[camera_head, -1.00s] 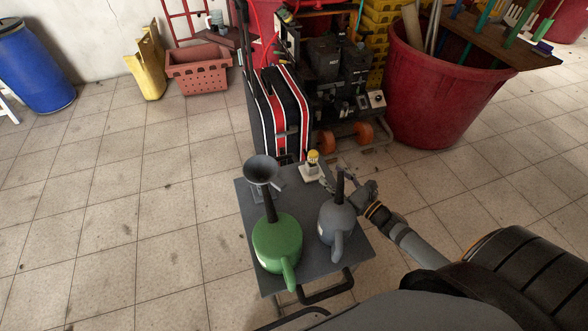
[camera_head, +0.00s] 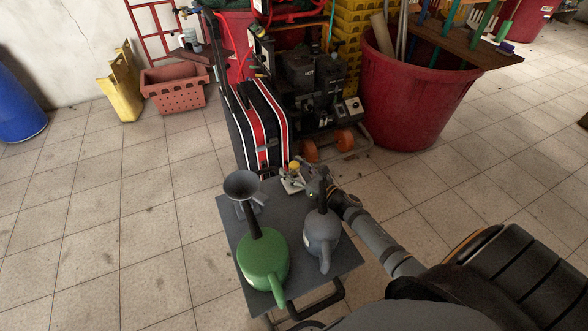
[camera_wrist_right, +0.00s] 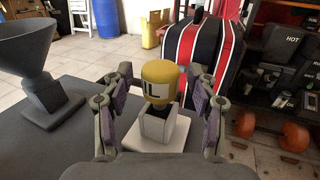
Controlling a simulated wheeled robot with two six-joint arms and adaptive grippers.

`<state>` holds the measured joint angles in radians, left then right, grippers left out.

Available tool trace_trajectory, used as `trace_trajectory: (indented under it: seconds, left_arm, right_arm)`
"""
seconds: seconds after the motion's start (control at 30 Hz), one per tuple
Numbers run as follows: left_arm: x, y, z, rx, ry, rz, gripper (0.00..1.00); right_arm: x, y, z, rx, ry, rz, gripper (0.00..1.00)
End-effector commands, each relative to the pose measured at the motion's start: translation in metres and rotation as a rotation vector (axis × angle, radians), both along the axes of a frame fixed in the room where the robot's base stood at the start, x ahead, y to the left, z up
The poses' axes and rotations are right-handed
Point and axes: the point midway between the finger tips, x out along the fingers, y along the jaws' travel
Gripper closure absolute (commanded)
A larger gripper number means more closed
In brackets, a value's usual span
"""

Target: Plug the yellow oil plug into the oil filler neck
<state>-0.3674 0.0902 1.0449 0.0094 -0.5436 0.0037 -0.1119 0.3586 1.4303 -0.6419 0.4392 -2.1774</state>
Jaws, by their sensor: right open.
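The yellow oil plug (camera_wrist_right: 160,80) stands upright on a small white stand (camera_wrist_right: 157,132) at the back of a small dark table (camera_head: 230,217). It also shows in the head view (camera_head: 295,166), partly hidden by my right gripper. My right gripper (camera_wrist_right: 160,92) is open, with one finger on each side of the plug; I see gaps between the fingers and the plug. In the head view the right gripper (camera_head: 305,177) reaches in from the right. The oil filler neck cannot be made out for sure. My left gripper is not in view.
A grey funnel (camera_head: 242,184) stands at the table's back left. A green oil can (camera_head: 262,262) and a grey oil can (camera_head: 322,232) stand in front. A red and black case (camera_head: 262,125), an engine unit (camera_head: 315,80) and a red tub (camera_head: 415,95) stand behind.

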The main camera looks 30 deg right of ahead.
Motion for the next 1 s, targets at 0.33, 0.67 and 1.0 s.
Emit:
trace_trajectory:
  seconds: [0.33,0.67,1.0]
  left_arm:
    - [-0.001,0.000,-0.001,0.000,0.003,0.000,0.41]
    - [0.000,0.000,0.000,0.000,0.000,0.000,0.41]
    - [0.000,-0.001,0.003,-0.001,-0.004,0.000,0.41]
  right_arm:
    - [0.000,0.000,-0.001,0.000,0.001,0.000,0.62]
    - [0.000,0.000,0.000,0.000,0.001,0.000,1.00]
    - [0.000,0.000,0.011,-0.003,0.000,0.002,1.00]
